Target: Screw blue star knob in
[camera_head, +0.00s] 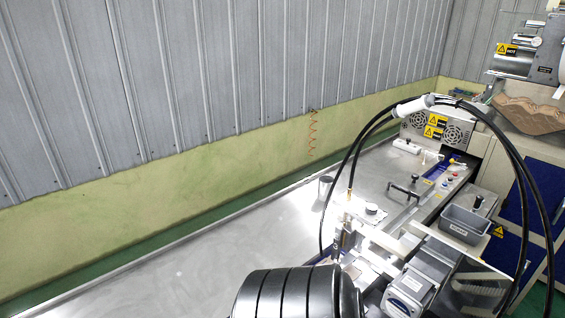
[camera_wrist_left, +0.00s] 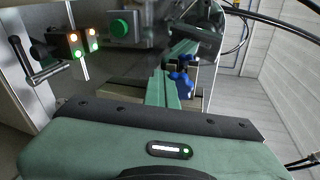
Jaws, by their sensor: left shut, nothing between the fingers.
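The blue star knob (camera_wrist_left: 181,82) shows in the left wrist view, just right of my left gripper's fingers, partly hidden by them. My left gripper (camera_wrist_left: 163,78) has two green fingers side by side, shut with nothing between them. The fingertips are close to the knob; I cannot tell whether they touch it. In the head view I cannot make out the knob or my left gripper. My right gripper is in neither view.
In the head view, a grey bin (camera_head: 465,222) and black hoses (camera_head: 517,165) are on the right. The steel tabletop (camera_head: 215,245) is clear at left.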

